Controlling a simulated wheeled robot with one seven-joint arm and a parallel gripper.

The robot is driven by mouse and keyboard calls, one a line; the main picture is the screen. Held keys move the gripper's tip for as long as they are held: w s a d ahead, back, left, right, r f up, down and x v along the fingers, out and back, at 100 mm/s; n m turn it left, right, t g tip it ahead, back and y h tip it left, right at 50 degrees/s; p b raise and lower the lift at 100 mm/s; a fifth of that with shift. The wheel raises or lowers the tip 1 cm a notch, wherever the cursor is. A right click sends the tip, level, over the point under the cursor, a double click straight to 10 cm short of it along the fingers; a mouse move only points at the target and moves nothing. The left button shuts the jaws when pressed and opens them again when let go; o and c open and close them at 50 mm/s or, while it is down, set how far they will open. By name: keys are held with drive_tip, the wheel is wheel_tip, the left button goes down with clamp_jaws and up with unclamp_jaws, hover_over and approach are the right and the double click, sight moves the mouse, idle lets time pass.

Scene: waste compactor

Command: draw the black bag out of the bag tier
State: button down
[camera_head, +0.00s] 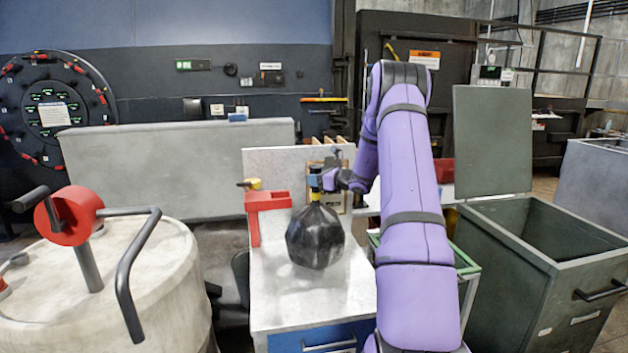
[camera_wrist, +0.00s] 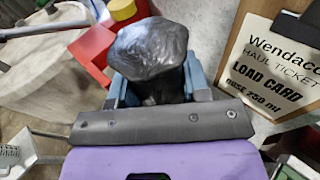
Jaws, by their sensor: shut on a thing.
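The black bag (camera_head: 315,238) is round and dark, with its narrow neck at the top. It hangs upright below my gripper (camera_head: 316,184), over the white-topped table (camera_head: 300,300). I cannot tell whether its underside touches the table. In the wrist view the bag (camera_wrist: 150,48) fills the space ahead of the gripper (camera_wrist: 157,92), whose blue-grey fingers sit on both sides of its neck. The gripper is shut on the bag. I cannot make out the bag tier for certain; my arm hides part of the table's right side.
A red bracket (camera_head: 254,212) stands close left of the bag. A clipboard with a load card (camera_wrist: 270,70) is behind it. A green bin (camera_head: 530,262) with its lid up stands right; a pale drum (camera_head: 110,285) with a red-hubbed handle stands left. The table's front is clear.

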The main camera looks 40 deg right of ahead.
drive_tip(key=shift+f, duration=0.2)
idle(0.7)
drive_tip(key=c, duration=0.5)
unclamp_jaws()
drive_tip(key=shift+f, duration=0.1)
drive_tip(key=v, duration=1)
drive_tip(key=shift+s, duration=0.4)
drive_tip(key=shift+d, duration=0.15)
